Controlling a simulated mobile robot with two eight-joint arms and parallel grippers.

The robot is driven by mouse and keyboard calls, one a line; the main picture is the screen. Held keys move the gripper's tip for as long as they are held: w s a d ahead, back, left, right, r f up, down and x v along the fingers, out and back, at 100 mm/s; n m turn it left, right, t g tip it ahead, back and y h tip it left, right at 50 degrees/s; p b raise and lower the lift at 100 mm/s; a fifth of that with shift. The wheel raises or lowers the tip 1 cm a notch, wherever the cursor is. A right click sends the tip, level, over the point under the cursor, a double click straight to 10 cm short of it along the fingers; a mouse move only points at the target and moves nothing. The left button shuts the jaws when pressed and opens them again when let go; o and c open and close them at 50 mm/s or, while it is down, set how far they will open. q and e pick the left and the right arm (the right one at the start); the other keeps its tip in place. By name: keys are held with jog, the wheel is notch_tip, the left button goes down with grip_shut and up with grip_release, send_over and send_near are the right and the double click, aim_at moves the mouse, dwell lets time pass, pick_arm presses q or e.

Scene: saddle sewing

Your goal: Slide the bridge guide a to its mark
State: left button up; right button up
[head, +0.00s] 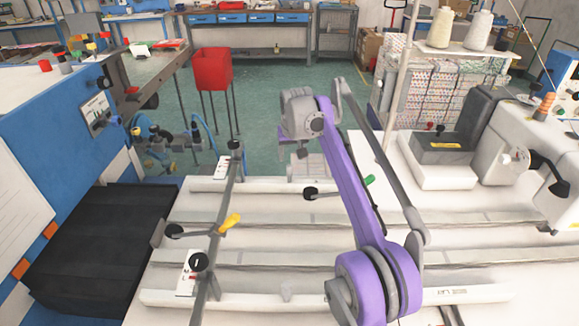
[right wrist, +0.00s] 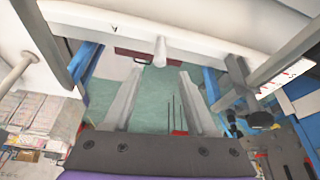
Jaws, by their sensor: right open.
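A long grey bar, which looks like the bridge guide (head: 219,222), spans the white table from front to back on its left side. It carries black knobs at the near and far ends. I cannot read a letter on it. White plates with small red marks (head: 187,284) lie beside it on the rails. My right gripper (head: 292,150) is past the table's far edge, right of the bar and apart from it. In the right wrist view its two fingers (right wrist: 160,72) are spread and empty, with a pale peg (right wrist: 160,50) beyond the gap. My left gripper is out of view.
A yellow-handled lever (head: 230,222) sits by the bar, and a green-handled one (head: 369,180) is beside my right arm. A red bin (head: 212,69) stands behind. A sewing machine (head: 500,140) is at right, a black bellows (head: 100,250) at left.

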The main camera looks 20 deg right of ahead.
aim_at(290, 167)
jog(key=x, duration=0.8)
jog(key=shift+w+f+b, duration=0.15)
jog(key=shift+f+b, duration=0.25)
grip_shut()
